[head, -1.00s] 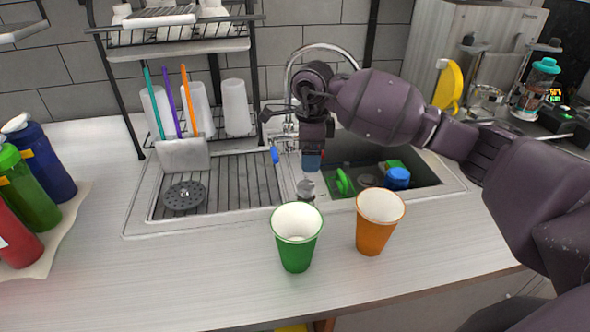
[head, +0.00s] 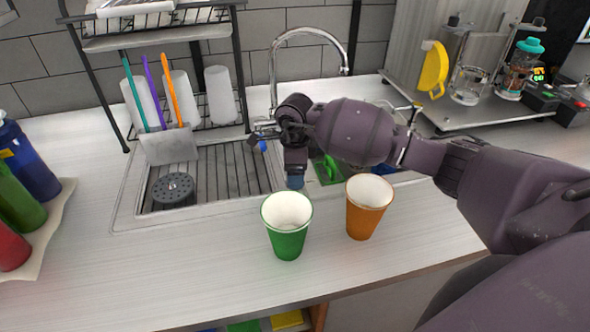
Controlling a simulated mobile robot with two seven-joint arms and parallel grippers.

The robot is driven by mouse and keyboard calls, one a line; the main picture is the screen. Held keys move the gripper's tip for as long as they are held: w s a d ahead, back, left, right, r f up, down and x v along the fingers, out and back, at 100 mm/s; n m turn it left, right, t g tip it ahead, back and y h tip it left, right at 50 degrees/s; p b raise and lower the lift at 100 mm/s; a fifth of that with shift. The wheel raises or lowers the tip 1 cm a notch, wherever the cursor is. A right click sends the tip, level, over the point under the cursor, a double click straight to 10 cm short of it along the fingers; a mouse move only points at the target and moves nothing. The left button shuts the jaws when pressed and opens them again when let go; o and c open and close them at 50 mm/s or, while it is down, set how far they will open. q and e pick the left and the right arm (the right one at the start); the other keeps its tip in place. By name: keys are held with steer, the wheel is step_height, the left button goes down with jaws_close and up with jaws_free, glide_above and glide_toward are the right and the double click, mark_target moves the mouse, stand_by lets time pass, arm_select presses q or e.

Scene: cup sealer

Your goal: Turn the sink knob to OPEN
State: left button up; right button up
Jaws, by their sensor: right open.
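The faucet (head: 346,62) is a tall curved metal pipe behind the sink. A small blue piece (head: 263,146), which looks like the sink knob, shows low by the faucet's base. My right gripper (head: 274,160) is open in front of the faucet base, one finger to the left and the other pointing down. The blue piece appears between the fingers; I cannot tell whether they touch it. The gripper and forearm hide most of the faucet base and much of the right basin. My left gripper is not in view.
A green cup (head: 287,240) and an orange cup (head: 364,222) stand on the counter in front of the sink, below my forearm. A dish rack (head: 190,45) with white cups stands behind the left drainboard. Bottles (head: 22,170) stand at the far left.

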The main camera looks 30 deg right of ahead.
steer(key=shift+f, duration=0.25)
steer(key=c, duration=0.9)
steer(key=shift+c, duration=0.2)
